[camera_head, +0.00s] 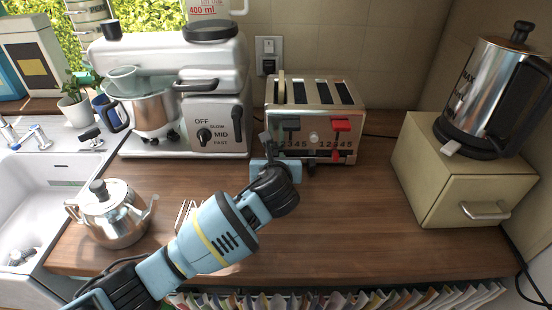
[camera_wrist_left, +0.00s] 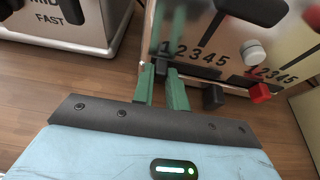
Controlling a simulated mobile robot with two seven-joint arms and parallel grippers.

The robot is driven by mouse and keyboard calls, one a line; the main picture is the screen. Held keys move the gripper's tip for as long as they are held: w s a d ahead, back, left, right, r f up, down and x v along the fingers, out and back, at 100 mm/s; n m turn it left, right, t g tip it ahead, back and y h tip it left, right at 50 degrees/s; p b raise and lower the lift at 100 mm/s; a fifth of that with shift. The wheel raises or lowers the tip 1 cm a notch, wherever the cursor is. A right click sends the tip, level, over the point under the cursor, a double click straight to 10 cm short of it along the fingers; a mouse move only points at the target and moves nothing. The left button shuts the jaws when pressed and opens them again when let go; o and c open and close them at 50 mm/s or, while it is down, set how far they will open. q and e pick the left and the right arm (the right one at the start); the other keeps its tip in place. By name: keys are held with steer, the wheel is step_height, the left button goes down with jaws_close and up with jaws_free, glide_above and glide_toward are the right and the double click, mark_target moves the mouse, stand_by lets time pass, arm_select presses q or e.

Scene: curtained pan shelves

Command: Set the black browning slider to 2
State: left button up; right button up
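The steel toaster (camera_head: 314,95) stands at the back of the counter. Its left scale, 1 to 5, shows above the black browning slider (camera_wrist_left: 160,67) in the left wrist view. In the head view my left gripper (camera_head: 272,150) covers that part of the toaster front. My right gripper is not in view.
The red slider (camera_wrist_left: 260,92) sits under the right scale. A black knob (camera_wrist_left: 213,97) is just right of my fingers, below the white button (camera_wrist_left: 253,52). A stand mixer (camera_head: 215,100) is left of the toaster, and a beige box (camera_head: 450,180) with a kettle is right.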

arm_select(q)
jaws_close()
steer(key=shift+d, duration=0.95)
steer(key=o, duration=0.6)
jaws_free()
steer(key=v, duration=0.8)
